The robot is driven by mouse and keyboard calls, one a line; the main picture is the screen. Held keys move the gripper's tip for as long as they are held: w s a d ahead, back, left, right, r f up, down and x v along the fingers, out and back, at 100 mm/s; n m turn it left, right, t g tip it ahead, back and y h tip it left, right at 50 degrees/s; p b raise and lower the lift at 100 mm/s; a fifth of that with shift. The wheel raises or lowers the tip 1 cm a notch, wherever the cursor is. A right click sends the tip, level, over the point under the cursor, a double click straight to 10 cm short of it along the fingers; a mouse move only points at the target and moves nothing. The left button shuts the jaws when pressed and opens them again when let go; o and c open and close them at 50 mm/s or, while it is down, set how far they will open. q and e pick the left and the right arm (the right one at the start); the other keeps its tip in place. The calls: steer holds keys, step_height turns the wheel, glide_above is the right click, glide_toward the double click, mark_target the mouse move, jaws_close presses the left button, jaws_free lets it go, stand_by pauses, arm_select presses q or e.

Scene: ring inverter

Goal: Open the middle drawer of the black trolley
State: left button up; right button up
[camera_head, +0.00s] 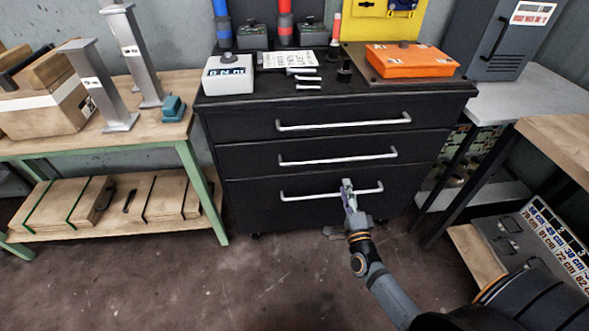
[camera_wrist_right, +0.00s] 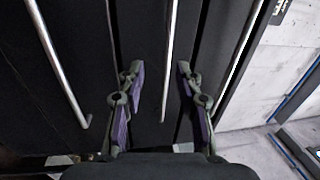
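The black trolley (camera_head: 225,133) stands in the middle of the head view with three drawers, all closed. The middle drawer (camera_head: 240,160) has a pale bar handle (camera_head: 338,158). My right gripper (camera_head: 347,190) is in front of the trolley and overlaps the bottom handle in the head view. In the right wrist view, the right gripper (camera_wrist_right: 158,98) is open. The middle handle (camera_wrist_right: 168,60) lines up between its fingers there, and I see no contact. The bottom handle (camera_wrist_right: 57,60) is left of the fingers. My left gripper is not in view.
A wooden bench (camera_head: 165,135) with green legs stands left of the trolley. A pale table (camera_head: 495,103) and a wooden table (camera_head: 565,135) stand to the right. An orange case (camera_head: 410,62) and a white box (camera_head: 228,77) lie on the trolley top. The floor in front is mostly clear.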

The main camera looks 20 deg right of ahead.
mark_target(340, 159)
steer(key=x, duration=0.3)
steer(key=r+x, duration=0.1)
steer(key=x, duration=0.6)
steer(key=shift+w+r+b, duration=0.3)
steer(key=shift+b, duration=0.05)
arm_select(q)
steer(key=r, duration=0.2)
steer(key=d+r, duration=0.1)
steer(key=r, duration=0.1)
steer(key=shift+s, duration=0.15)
arm_select(e)
steer(key=shift+c, duration=0.4)
jaws_close()
